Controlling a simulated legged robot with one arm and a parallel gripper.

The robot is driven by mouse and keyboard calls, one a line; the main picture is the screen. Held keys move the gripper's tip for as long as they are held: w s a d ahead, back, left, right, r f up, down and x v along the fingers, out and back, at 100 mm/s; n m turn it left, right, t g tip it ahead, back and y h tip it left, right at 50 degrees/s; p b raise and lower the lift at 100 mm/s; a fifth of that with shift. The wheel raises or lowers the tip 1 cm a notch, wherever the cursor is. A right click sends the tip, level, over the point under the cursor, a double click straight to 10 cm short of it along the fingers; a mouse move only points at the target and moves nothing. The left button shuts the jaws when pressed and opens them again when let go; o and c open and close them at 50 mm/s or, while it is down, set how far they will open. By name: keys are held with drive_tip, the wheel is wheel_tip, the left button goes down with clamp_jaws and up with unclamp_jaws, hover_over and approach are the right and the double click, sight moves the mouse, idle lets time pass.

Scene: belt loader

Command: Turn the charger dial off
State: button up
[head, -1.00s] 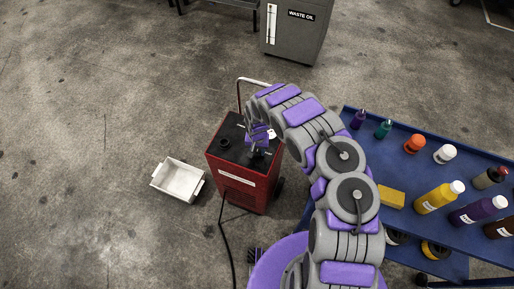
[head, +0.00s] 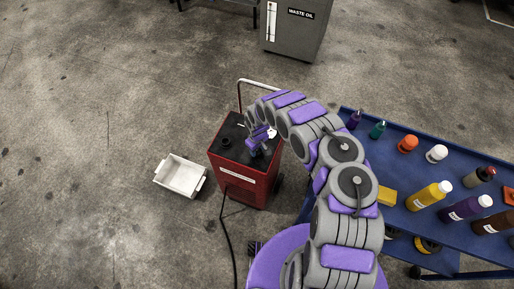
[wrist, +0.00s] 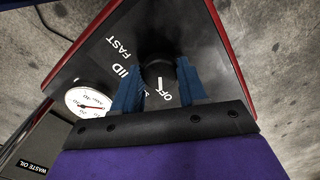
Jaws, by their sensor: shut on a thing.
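The red charger (head: 232,176) stands on the floor, with a black top panel. The black dial (wrist: 157,68) is on that panel in the wrist view, between the two blue fingers of my gripper (wrist: 157,78). My gripper is shut on the dial; it also shows over the right side of the panel in the head view (head: 258,145). The white mark on the dial points toward the gripper's base, close to the OFF label (wrist: 168,93). The FAST label and part of the MID label show to the left; another label is mostly hidden by a finger.
A round white gauge (wrist: 88,99) sits on the panel beside the dial. A white tray (head: 158,181) lies left of the charger, and a blue cart (head: 405,160) with bottles stands at right. A grey waste oil cabinet (head: 290,38) is behind. A black cable (head: 224,225) runs along the floor.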

drive_tip(key=shift+w+n, duration=0.15)
drive_tip(key=shift+n, duration=0.25)
drive_tip(key=o, duration=1.1)
drive_tip(key=shift+c, duration=0.2)
wheel_tip(320, 180, up, 17)
drive_tip(key=p, duration=0.3)
drive_tip(key=shift+a+r, duration=0.15)
